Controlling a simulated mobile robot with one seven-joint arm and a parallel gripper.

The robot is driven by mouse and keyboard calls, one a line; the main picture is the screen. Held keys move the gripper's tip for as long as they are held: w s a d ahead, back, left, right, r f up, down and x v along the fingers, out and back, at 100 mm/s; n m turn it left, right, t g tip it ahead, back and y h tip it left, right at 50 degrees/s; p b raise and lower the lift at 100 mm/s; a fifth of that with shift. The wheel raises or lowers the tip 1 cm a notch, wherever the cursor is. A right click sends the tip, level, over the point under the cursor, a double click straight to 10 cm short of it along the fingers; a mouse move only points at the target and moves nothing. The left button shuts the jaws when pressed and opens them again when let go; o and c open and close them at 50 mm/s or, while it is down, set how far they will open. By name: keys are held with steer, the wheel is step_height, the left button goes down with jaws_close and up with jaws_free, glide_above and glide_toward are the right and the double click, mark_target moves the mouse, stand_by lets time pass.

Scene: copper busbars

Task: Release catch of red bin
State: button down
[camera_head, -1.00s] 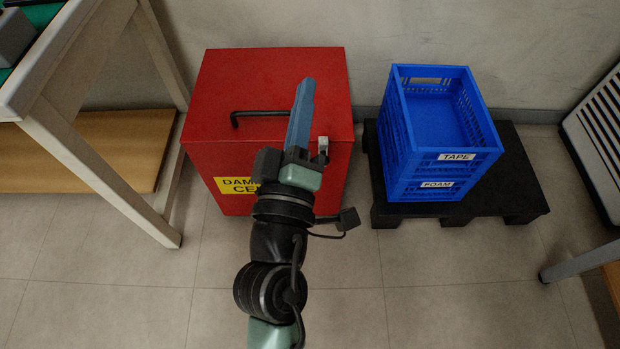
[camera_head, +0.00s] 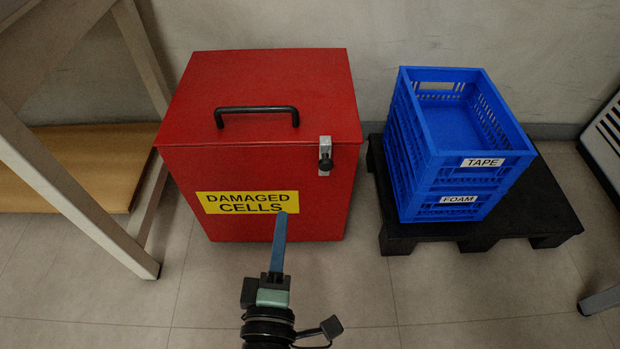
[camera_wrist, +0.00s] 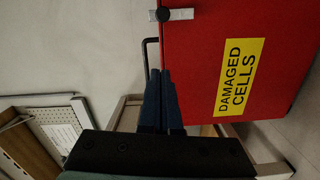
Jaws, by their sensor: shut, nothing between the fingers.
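The red bin (camera_head: 262,100) stands on the floor against the wall with its lid down. It has a black lid handle (camera_head: 257,110) and a yellow "DAMAGED CELLS" label (camera_head: 248,202). Its catch (camera_head: 325,155), a pale metal plate with a dark knob, is at the front right of the lid edge. It also shows at the top of the wrist view (camera_wrist: 178,14). My gripper (camera_head: 281,216) is in front of the bin, below and left of the catch, its blue fingers shut and empty. The fingers appear in the wrist view (camera_wrist: 160,75), apart from the catch.
Blue crates (camera_head: 460,170) marked TAPE and FOAM are stacked on a black pallet (camera_head: 550,215) to the right. A pale table leg (camera_head: 75,195) and a wooden shelf (camera_head: 85,165) are at the left. The floor before the bin is clear.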

mark_target(325, 163)
steer(key=w+d+p, duration=0.2)
steer(key=w+d, duration=0.2)
steer(key=w, duration=0.6)
steer(key=shift+w+d+f, duration=0.35)
